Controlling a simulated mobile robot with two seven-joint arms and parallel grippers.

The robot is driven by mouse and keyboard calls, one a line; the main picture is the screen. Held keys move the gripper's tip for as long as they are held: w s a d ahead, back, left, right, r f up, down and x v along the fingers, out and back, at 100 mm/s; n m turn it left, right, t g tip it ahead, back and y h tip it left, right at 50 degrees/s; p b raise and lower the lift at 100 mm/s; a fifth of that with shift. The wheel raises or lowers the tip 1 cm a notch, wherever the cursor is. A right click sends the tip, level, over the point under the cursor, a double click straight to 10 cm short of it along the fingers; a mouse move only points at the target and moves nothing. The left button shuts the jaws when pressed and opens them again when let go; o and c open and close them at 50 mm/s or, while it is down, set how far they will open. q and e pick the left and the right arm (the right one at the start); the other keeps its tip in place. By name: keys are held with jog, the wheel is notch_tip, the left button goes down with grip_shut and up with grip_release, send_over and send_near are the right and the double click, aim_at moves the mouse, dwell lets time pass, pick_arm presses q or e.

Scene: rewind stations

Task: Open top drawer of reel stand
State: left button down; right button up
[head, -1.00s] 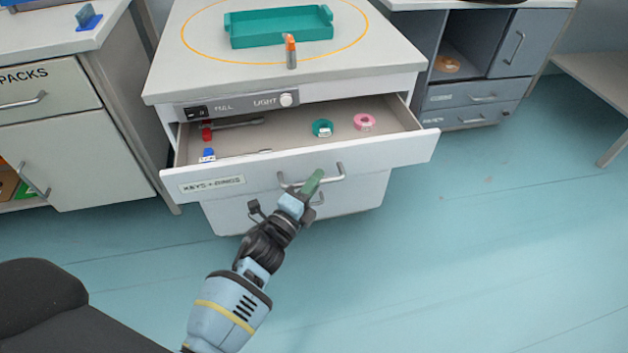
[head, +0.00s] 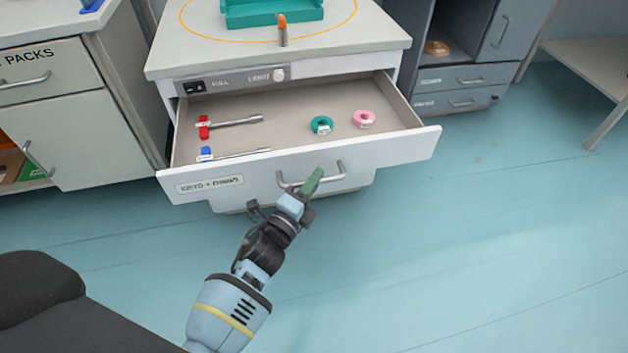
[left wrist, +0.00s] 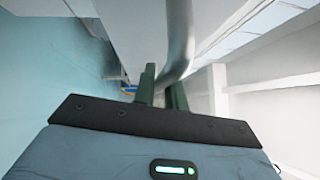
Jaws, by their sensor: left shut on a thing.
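The top drawer (head: 380,152) of the white reel stand (head: 340,55) is pulled well out, with its inside showing. Its label (head: 210,184) is on the left of the front. My left gripper (head: 312,181) is shut on the bar handle (head: 340,174) of this drawer. In the left wrist view the green fingers (left wrist: 161,88) sit on both sides of the metal handle (left wrist: 180,40). Inside the drawer lie a red-headed key (head: 204,127), a blue-headed key (head: 206,154), a teal ring (head: 321,125) and a pink ring (head: 364,119). My right gripper is not in view.
A teal tray (head: 270,16) and an orange-tipped grey object (head: 282,32) are on the stand's top. A cabinet (head: 75,110) stands at left, a grey cabinet (head: 465,75) at right. The floor (head: 480,240) in front and to the right is clear.

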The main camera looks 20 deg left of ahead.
pick_arm(q)
jog(key=c, duration=1.5)
grip_release()
jog(key=shift+o, duration=0.2)
jog(key=v, duration=0.7)
jog(key=shift+s+p, duration=0.4)
jog(key=shift+p, duration=0.05)
jog(key=shift+a, duration=0.1)
